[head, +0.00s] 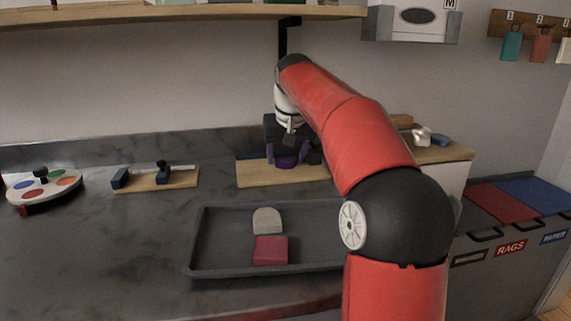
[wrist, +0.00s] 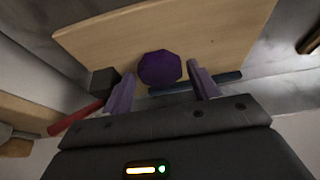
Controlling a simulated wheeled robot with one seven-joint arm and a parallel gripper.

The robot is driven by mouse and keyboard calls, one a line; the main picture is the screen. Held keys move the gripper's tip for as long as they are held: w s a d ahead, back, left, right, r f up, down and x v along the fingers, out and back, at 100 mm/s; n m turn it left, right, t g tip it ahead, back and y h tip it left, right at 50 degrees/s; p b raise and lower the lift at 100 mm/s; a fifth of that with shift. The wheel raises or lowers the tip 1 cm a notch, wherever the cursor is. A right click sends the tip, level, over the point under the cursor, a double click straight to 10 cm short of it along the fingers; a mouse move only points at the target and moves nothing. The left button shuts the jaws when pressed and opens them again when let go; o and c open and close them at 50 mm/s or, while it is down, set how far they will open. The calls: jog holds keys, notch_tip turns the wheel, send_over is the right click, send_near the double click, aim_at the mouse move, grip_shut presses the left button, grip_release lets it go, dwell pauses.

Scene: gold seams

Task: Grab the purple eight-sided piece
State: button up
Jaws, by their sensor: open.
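The purple eight-sided piece (wrist: 160,69) lies on a light wooden board (wrist: 215,35) in the wrist view. My gripper (wrist: 163,88) is open, with one finger to the left of the piece and one to the right. In the head view my gripper (head: 291,158) is over the wooden board (head: 255,174) at the back of the counter. A bit of purple shows there between the fingers, and my arm and gripper hide most of the board's middle.
A dark tray (head: 225,264) in front holds a pale piece (head: 267,220) and a red piece (head: 270,250). Left of the board are a small board with dark blocks (head: 155,180) and a round palette with coloured spots (head: 43,185).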

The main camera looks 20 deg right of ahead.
jog(key=shift+f, duration=0.1)
jog(key=shift+c, duration=0.4)
jog(key=c, duration=0.7)
